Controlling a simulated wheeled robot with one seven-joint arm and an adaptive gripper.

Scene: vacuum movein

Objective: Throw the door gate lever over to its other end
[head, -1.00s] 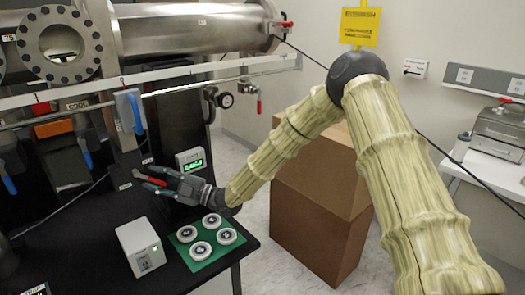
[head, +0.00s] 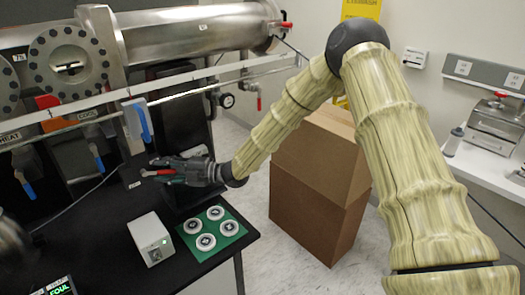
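My gripper (head: 160,167) reaches in from the right over the black bench, beside the dark front of the vacuum apparatus. A short red bar (head: 158,172) shows at its fingers; I cannot tell whether it is a lever grip or part of the fingers, or whether the fingers press on it. A blue-handled lever (head: 145,124) hangs from a grey block above and left of the gripper, apart from it. More blue handles (head: 97,156) hang further left. No readable label shows which lever is the door gate lever.
A white box (head: 150,238) and a green plate (head: 232,241) with several round discs stand on the bench below the gripper. A display at bottom left (head: 62,289) reads FOUL. Stacked cardboard boxes (head: 318,190) stand right of the bench. A steel rail (head: 180,70) crosses above.

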